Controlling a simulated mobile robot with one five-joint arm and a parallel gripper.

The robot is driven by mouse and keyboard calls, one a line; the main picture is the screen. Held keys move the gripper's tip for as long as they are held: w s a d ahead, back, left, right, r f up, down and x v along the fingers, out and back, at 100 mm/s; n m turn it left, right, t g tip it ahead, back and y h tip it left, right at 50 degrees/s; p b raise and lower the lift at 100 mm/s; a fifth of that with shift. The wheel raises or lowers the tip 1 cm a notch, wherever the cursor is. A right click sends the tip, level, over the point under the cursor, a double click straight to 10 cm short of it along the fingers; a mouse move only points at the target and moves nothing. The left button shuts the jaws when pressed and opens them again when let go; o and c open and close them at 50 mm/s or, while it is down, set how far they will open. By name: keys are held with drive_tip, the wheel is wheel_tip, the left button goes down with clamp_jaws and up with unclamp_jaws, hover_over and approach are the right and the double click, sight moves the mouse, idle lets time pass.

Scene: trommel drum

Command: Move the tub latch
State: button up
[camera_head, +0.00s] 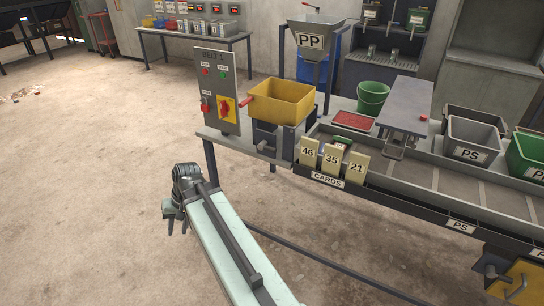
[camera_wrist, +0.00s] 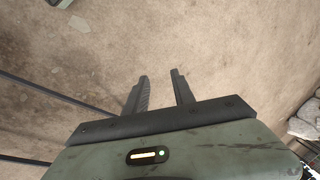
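A yellow tub (camera_head: 283,101) sits upright on a dark stand at the left end of the sorting bench. A red-ended handle (camera_head: 247,101) sticks out from its left side. I cannot tell whether this handle is the tub latch; no part is labelled as one. My gripper (camera_head: 176,226) hangs over bare floor, left of and nearer than the tub, well apart from it. In the wrist view my gripper (camera_wrist: 160,78) has its two fingers apart with only floor between them. The tub is not recognisable in the wrist view.
A grey control panel (camera_head: 219,92) with a red-yellow switch stands left of the tub. Number cards (camera_head: 332,158) stand along the bench's front edge. A green bucket (camera_head: 372,97) and red tray (camera_head: 354,121) are behind. The floor left of the bench is clear.

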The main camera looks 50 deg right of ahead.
drive_tip(key=w+d+m+t+y+b, duration=0.1)
drive_tip(key=w+d+m+t+b, duration=0.2)
drive_tip(key=d, duration=0.5)
drive_tip(key=w+d+m+t+y+b, duration=0.1)
drive_tip(key=d+m+t, duration=0.1)
drive_tip(key=d+m, duration=0.35)
drive_tip(key=m+t+h+b, duration=0.55)
drive_tip(key=m+t, duration=0.25)
drive_tip(key=m, duration=0.4)
approach(275, 151)
drive_tip(key=x, duration=0.4)
drive_tip(key=shift+h, duration=0.45)
drive_tip(key=b+x, duration=0.1)
drive_tip(key=x, duration=0.6)
drive_tip(key=shift+w+a+f, duration=0.1)
drive_tip(key=shift+w+a, duration=0.05)
drive_tip(key=shift+w, duration=0.15)
clamp_jaws()
